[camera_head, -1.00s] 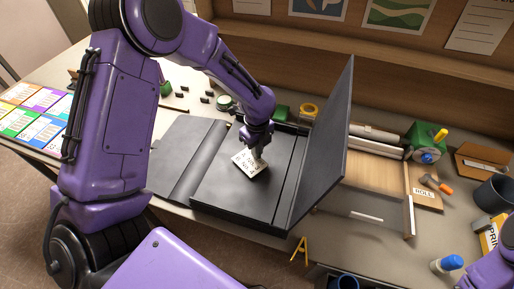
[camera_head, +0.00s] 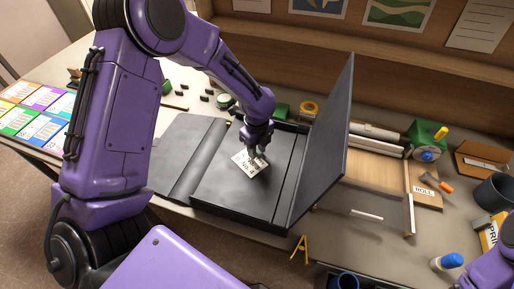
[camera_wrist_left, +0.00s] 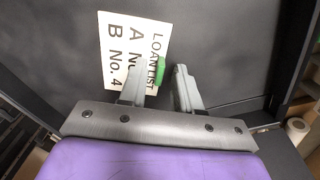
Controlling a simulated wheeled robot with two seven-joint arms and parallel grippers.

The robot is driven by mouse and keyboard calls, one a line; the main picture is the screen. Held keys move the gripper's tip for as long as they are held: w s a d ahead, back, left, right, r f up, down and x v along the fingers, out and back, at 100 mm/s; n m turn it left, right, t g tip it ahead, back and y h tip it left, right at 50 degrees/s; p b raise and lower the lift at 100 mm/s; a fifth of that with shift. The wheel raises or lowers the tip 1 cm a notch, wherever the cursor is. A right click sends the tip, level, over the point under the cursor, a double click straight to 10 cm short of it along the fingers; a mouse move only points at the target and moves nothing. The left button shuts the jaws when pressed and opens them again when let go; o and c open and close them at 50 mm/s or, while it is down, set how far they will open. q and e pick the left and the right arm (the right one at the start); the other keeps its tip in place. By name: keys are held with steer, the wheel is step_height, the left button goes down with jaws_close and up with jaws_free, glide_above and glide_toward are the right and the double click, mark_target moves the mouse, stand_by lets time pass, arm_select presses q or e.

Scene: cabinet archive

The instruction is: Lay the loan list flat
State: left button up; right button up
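The loan list (camera_head: 243,159) is a small white card with black print, lying in the open black box (camera_head: 220,188). In the left wrist view the loan list (camera_wrist_left: 118,52) appears flat against the dark surface, its lower right part hidden behind a finger. My left gripper (camera_head: 257,154) is at the card's upper right edge. In the wrist view its two grey fingers (camera_wrist_left: 166,75) stand apart with a clear gap. A small green piece shows beside the left fingertip; I cannot tell what it belongs to. My right gripper is out of view.
The box's dark lid (camera_head: 325,145) stands raised on the right, close to my left gripper. A black flap (camera_head: 185,160) lies open on the left. A roll holder (camera_head: 425,140), a blue-capped bottle (camera_head: 447,263) and a dark cup (camera_head: 494,193) stand further right.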

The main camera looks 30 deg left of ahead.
arm_select(q)
steer(key=shift+r, duration=0.1)
step_height(320, 180, up, 2)
steer(key=shift+r+p, duration=0.1)
steer(key=shift+p, duration=0.9)
steer(key=shift+r, duration=2.35)
steer(key=shift+r, duration=0.2)
step_height(320, 180, up, 10)
steer(key=b, duration=0.2)
